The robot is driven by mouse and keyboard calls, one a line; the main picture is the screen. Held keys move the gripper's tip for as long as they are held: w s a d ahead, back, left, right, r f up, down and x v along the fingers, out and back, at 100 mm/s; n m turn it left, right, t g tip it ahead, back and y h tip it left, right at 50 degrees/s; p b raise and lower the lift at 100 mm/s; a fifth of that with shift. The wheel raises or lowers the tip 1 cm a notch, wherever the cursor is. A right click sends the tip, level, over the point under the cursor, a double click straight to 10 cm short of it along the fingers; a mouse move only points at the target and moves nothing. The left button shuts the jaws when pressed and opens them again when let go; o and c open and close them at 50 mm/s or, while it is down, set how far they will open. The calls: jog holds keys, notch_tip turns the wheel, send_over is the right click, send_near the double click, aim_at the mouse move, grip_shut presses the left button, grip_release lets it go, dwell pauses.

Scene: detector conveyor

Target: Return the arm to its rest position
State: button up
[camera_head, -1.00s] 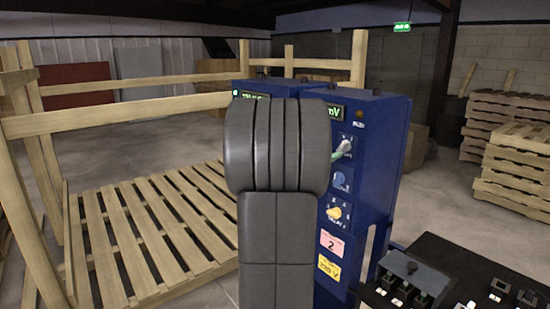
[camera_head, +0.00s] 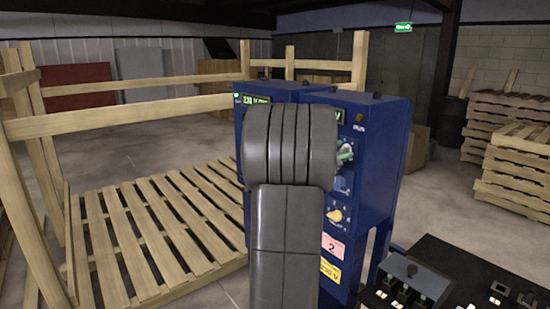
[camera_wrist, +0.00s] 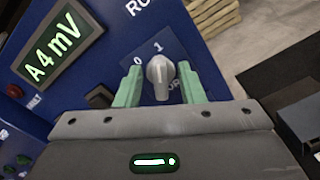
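My arm stands in front of the blue cabinet (camera_head: 385,150) in the head view and hides part of its front. My gripper (camera_wrist: 160,82) shows in the wrist view with its two green fingers apart, one on each side of a grey rotary knob (camera_wrist: 159,72). There are gaps between the fingers and the knob. The knob sits on a dark blue panel with the marks 0 and 1 near it. A green display (camera_wrist: 58,48) reading "A 4 mV" is at the upper left. In the head view a green fingertip shows just right of my arm, near the upper knob.
A wooden pallet (camera_head: 150,235) with a rail frame stands on the left. Stacked pallets (camera_head: 520,165) stand at the right. A black control box (camera_head: 450,275) with switches is at the lower right. Open floor lies between the cabinet and the stacks.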

jog(key=b+v, duration=0.2)
jog(key=v, duration=1.2)
jog(key=p+x, duration=0.2)
jog(key=x, duration=1.2)
jog(key=shift+w+d+r+p, duration=0.1)
jog(key=shift+d+p, duration=0.1)
jog(key=shift+p, duration=0.1)
jog(key=shift+w+r+p, duration=0.1)
jog(key=shift+p, duration=0.5)
jog(key=shift+a+r+n+p, duration=0.1)
jog(key=shift+n+p, duration=0.3)
jog(key=shift+p, duration=1.3)
jog(key=shift+n+p, duration=0.5)
jog(key=shift+p, duration=0.4)
